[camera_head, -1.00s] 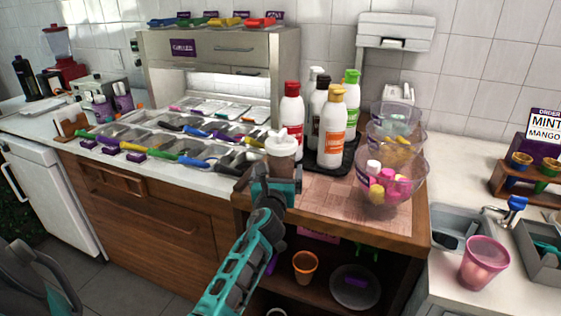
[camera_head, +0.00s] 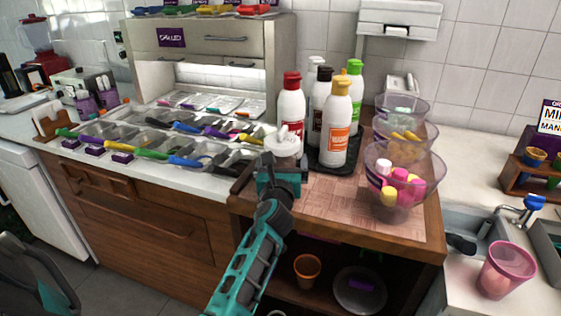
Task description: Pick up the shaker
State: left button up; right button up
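The shaker (camera_head: 285,146), a small container with a white lid and a knob on top, is near the left edge of the wooden stand (camera_head: 340,200), in front of the red-capped bottle. My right gripper (camera_head: 280,174) is at the shaker's near side, and its dark and teal body covers the shaker's lower part. I cannot tell whether the fingers are closed on it or whether its base touches the stand. My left arm shows only in part at the bottom left, and its gripper fingers cannot be seen.
Several bottles (camera_head: 334,125) stand on a dark tray behind the shaker. Stacked clear bowls (camera_head: 402,180) with colourful items stand to the right. Topping trays (camera_head: 150,140) with coloured handles lie to the left. The stand's front middle is clear.

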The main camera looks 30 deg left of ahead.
pick_arm(q)
jog(key=c, duration=1.2)
jog(key=shift+r, duration=0.1)
